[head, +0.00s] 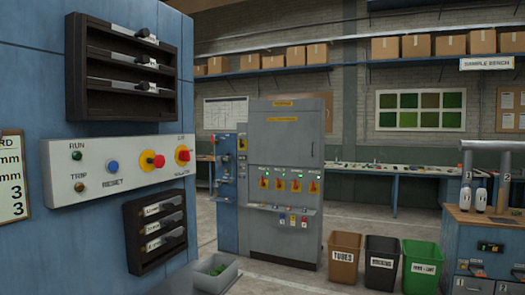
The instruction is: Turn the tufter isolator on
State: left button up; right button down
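Neither of my grippers is in view.
Black racks (118,74) hang above and below the panel. A grey tray (216,274) is on the floor. Brown, black and green bins (345,258) stand right of the cabinet. A blue workbench (485,245) is at the right. Floor before the cabinet looks clear.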

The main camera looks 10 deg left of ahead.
aim_at(185, 156)
jog(key=i+l+z, duration=0.25)
jog(key=i, duration=0.65)
jog(key=i+z, duration=0.25)
jog(key=i, duration=0.6)
jog(key=i+u, duration=0.4)
jog(key=i+l+u, duration=0.25)
jog(key=u, duration=0.15)
jog(key=i+l+u, duration=0.55)
jog(key=u, duration=0.2)
